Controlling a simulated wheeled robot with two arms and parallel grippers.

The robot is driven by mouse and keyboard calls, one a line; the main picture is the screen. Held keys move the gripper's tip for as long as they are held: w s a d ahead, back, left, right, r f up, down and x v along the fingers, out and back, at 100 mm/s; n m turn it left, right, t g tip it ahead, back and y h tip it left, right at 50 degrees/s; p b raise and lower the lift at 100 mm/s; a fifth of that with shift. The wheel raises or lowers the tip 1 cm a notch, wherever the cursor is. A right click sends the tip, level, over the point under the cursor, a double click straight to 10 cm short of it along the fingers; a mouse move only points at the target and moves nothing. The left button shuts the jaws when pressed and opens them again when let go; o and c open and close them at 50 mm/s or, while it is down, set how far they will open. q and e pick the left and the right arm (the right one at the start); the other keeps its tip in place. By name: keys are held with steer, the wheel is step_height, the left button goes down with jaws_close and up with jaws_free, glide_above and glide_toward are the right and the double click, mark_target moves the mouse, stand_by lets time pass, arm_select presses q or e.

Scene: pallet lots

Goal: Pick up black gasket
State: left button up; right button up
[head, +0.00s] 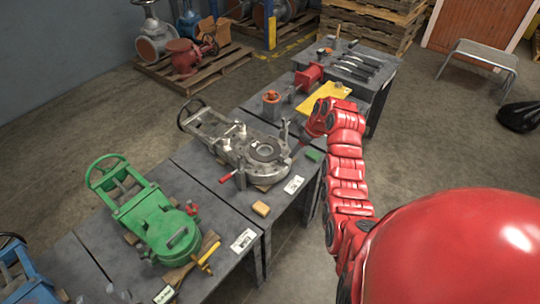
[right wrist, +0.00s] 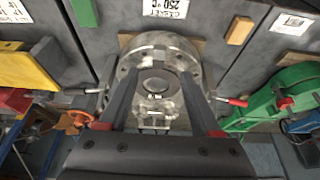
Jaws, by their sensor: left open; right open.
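A dark ring on the flange face of the grey metal valve (head: 240,160) looks like the black gasket (head: 265,150); it is small, and I cannot be sure. In the right wrist view the round flange (right wrist: 155,45) lies beyond my right gripper (right wrist: 158,80), whose fingers stand apart with nothing held between them. Its fingers cover parts of the valve.
A green valve (head: 168,228) stands on the nearer table. A wooden block (head: 261,209), a green block (head: 314,155) and a label card (head: 294,185) lie near the front edge.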

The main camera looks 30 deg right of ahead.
mark_target(289, 161)
steer(key=p+x, duration=0.1)
steer(key=x, duration=0.3)
steer(key=shift+a+f, duration=0.1)
steer(key=shift+f, duration=0.3)
steer(key=shift+w+f+p, duration=0.3)
steer(key=shift+f+p, duration=0.2)
steer(key=shift+f, duration=0.2)
steer(key=shift+x, duration=1.4)
jaws_close()
